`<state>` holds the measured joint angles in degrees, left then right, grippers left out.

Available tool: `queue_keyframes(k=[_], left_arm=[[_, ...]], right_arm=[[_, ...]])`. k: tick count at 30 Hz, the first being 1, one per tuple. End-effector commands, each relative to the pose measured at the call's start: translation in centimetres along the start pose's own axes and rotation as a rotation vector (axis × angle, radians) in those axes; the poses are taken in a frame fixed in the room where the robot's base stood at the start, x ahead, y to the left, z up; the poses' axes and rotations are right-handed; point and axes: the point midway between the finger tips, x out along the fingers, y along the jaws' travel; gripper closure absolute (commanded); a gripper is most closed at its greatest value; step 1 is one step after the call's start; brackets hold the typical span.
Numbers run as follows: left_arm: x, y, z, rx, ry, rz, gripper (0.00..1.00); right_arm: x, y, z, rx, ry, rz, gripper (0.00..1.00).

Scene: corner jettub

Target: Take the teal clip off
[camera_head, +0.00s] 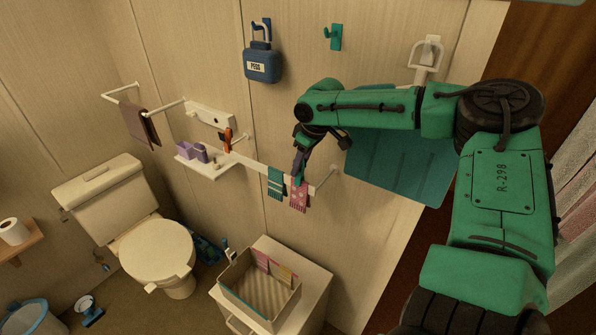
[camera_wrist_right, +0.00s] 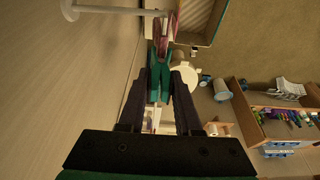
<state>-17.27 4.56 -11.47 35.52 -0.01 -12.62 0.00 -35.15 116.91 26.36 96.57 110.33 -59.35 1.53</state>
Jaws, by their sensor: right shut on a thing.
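My right gripper (camera_head: 304,152) is over the wall rail (camera_head: 255,165). In the right wrist view, its dark fingers (camera_wrist_right: 160,88) are shut on the teal clip (camera_wrist_right: 158,68). The clip's far end is at the pink patterned sock (camera_head: 299,196), which hangs on the rail and also shows in the wrist view (camera_wrist_right: 165,28). I cannot tell whether the clip still pinches the sock. A teal striped sock (camera_head: 276,183) hangs just left of it. My left gripper is not in view.
A blue peg holder (camera_head: 262,66) hangs on the wall above. A small white shelf (camera_head: 210,167) with purple things is left of the socks. An open box (camera_head: 236,287) stands on a cabinet below. A large teal panel (camera_head: 400,170) is behind my right arm.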

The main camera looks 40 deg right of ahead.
Motion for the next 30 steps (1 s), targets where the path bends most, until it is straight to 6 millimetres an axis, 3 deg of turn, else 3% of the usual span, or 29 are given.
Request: queue_keyframes(k=[30], left_arm=[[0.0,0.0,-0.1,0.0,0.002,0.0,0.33]], right_arm=[[-6.7,0.0,-2.1,0.0,0.001,0.0,1.0]])
